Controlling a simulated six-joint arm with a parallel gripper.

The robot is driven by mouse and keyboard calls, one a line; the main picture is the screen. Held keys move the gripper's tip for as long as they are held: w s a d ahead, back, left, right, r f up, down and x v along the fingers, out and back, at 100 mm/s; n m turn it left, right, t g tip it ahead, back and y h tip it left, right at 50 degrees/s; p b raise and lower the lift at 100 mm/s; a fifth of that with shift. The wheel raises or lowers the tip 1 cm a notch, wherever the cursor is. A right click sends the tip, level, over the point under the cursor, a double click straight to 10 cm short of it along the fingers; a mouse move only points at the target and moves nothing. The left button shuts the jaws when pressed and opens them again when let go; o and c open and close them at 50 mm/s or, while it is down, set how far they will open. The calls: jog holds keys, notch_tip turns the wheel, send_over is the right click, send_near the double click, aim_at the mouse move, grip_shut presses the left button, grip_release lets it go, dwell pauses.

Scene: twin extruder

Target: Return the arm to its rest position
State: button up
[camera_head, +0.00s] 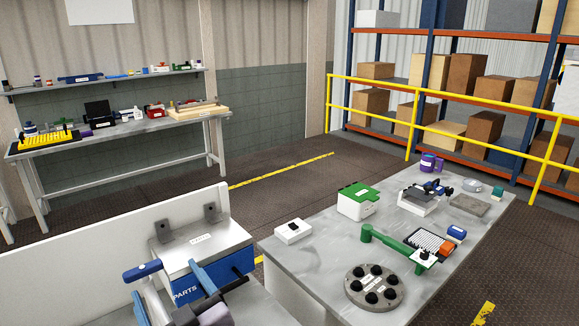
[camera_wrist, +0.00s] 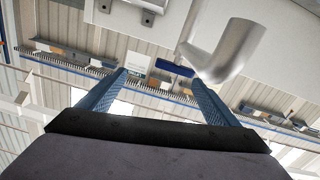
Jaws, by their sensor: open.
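My gripper (camera_wrist: 159,78) shows in the wrist view with its two blue ribbed fingers wide apart. It is open, and nothing is held between the fingers.
A grey workbench (camera_head: 325,255) at the right holds a green-lidded box (camera_head: 357,200), a round grey fixture with black knobs (camera_head: 374,288), a green tool (camera_head: 400,247) and a white box (camera_head: 293,231). A yellow railing (camera_head: 450,135) and another bench (camera_head: 130,128) stand behind. Open floor lies between.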

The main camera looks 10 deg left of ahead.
jog(key=w+d+f+g+h, duration=0.1)
jog(key=w+d+f+h, duration=0.45)
jog(key=d, duration=0.55)
jog(key=d+f+m+g+h, duration=0.35)
jog(key=d+f, duration=0.65)
jog(key=d, duration=0.4)
jog(key=s+d+f+m+g+h, duration=0.1)
jog(key=s+d+f+m+g, duration=0.1)
jog(key=s+d, duration=0.4)
jog(key=s+d+f+m+g+h, duration=0.1)
jog(key=s+d+f+m+g, duration=0.1)
jog(key=s+d, duration=0.4)
jog(key=s+d+f+m+g+h+b, duration=0.1)
jog(key=s+d+f+m+g, duration=0.1)
jog(key=s+d+m+g, duration=0.1)
jog(key=s+d+g, duration=0.1)
jog(key=s+d, duration=0.1)
jog(key=s, duration=0.1)
jog(key=shift+s+d, duration=0.25)
jog(key=shift+d, duration=0.15)
